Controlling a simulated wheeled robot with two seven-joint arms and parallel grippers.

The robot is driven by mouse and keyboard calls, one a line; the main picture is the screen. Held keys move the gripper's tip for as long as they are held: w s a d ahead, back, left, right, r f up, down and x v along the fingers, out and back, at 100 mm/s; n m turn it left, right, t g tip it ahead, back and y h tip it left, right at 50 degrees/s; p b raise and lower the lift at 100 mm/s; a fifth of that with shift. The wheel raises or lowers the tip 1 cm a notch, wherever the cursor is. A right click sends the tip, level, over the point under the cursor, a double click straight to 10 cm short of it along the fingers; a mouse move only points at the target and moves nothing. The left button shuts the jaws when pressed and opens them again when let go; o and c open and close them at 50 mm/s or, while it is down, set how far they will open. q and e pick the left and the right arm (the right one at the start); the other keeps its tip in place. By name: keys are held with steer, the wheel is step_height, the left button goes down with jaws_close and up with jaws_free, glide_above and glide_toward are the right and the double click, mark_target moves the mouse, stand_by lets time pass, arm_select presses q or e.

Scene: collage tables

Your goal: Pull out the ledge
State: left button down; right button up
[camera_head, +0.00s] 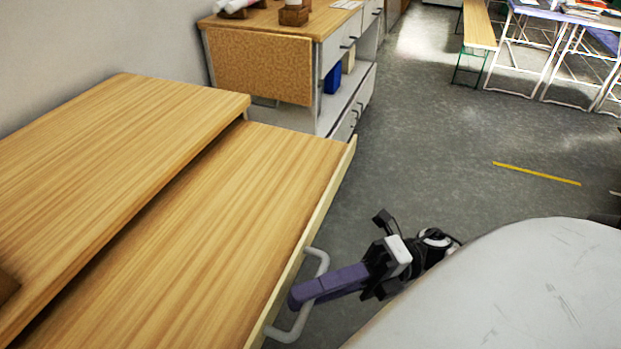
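The ledge (230,185) is a wood-grain board that sticks out from under a higher wooden top (100,150) at the left. A pale grey U-shaped handle (322,262) is fixed to its front edge. My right gripper (298,294) is at this handle. Its purple fingers cross the handle's bar, and their tips reach past it towards the ledge's edge. The fingers hide part of the bar, and I cannot tell whether they are closed on it. My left gripper is not in view.
A cabinet (262,68) with a cork side, drawers and items on top stands behind the ledge. Grey floor (430,150) lies open to the right, with a yellow strip (536,174) on it. A bench (480,25) and tables stand at the far right.

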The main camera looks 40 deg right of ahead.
steer(key=v, duration=1)
steer(key=shift+d+b, duration=0.15)
steer(key=shift+b, duration=0.25)
steer(key=shift+r, duration=0.1)
